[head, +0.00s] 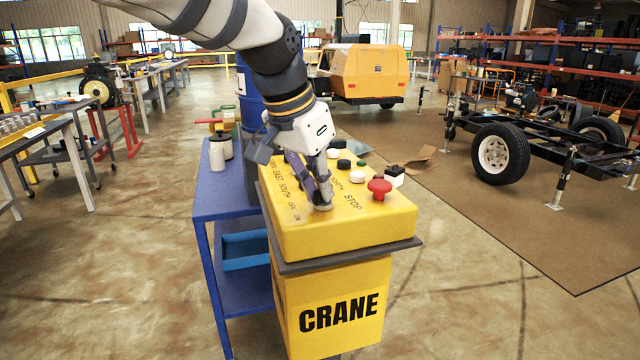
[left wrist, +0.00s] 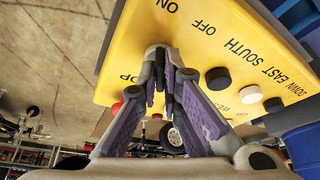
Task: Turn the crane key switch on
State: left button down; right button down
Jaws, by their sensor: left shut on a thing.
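The yellow crane control box (head: 345,235) stands on its pedestal in the head view, marked CRANE on the front. My left gripper (head: 322,204) reaches down onto its top near the front edge, by the ON and OFF labels. In the left wrist view, the left gripper (left wrist: 160,85) has its fingertips closed together at the key switch (left wrist: 155,49), of which a pale round part shows beyond the fingers. The grip hides the key, so its exact angle cannot be told. My right gripper is not in view.
A red mushroom button (head: 379,187) stands right of the gripper, with a black-and-white switch (head: 394,176) behind it. Several black and white buttons sit farther back. A blue bench (head: 205,200) stands close on the left. The floor in front right is clear.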

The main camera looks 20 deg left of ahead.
pick_arm(q)
jog(key=shift+m, duration=0.3)
jog(key=m+h, duration=0.1)
jog(key=m, duration=0.1)
jog(key=shift+w+a+m+g, duration=0.1)
jog(key=shift+m+g, duration=0.3)
jog(key=m, duration=0.2)
jog(key=shift+w+a+f+m+g+h, duration=0.1)
jog(key=shift+m+g+h, duration=0.2)
jog(key=shift+g+h, duration=0.1)
jog(key=m, duration=0.2)
jog(key=m+g+b, duration=0.1)
jog(key=m, duration=0.1)
jog(key=shift+w+g+h, duration=0.1)
jog(key=shift+g+h, duration=0.2)
jog(key=shift+m+g+b, duration=0.3)
jog(key=shift+m+b, duration=0.25)
jog(key=shift+m, duration=0.45)
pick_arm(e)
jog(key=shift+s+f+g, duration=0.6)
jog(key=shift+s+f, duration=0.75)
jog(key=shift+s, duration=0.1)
pick_arm(q)
jog(key=c, duration=1.8)
grip_release()
jog(key=shift+o, duration=0.2)
